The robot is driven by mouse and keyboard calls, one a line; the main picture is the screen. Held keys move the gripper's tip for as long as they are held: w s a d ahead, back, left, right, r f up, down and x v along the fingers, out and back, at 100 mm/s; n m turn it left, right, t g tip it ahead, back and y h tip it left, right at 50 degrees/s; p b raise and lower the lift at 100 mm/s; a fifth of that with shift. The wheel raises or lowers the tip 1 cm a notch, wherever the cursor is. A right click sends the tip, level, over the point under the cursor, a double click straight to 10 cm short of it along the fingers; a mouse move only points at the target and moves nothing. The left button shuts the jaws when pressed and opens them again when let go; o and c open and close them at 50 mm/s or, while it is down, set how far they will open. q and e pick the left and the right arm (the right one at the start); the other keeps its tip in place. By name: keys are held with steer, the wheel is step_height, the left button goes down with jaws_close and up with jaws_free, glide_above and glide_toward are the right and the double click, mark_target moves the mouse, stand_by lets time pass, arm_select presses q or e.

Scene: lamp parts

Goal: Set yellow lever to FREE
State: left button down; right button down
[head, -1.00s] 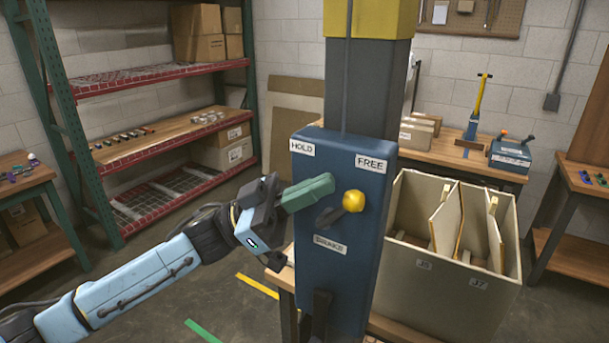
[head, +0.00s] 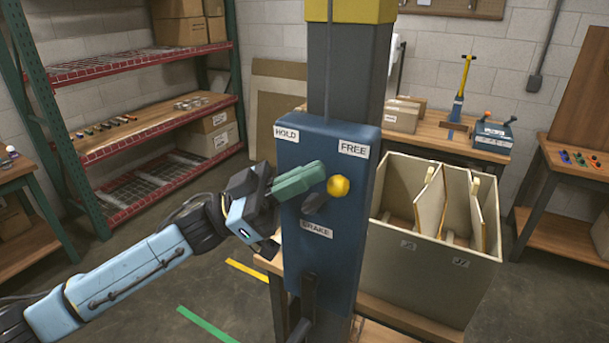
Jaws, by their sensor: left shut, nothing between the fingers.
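The yellow lever (head: 338,186) has a round yellow knob on a short dark arm on the front of a blue brake box (head: 335,263). The knob sits at the upper right of its pivot, below the FREE label (head: 354,149). The HOLD label (head: 286,133) is at the box's upper left, and a BRAKE label (head: 317,230) is below the lever. My left gripper (head: 322,172) is shut and empty, its green fingers just left of the knob. Whether the fingertips touch the knob I cannot tell. My right gripper is not in view.
The box is on a dark post (head: 345,75). An open bin with dividers (head: 430,265) stands close on the right. Red-edged shelves (head: 150,130) are at the left. A bench (head: 432,130) behind holds another lever device (head: 492,133).

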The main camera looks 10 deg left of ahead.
arm_select(q)
steer(key=s+a+r+b, duration=0.1)
steer(key=a, duration=1.2)
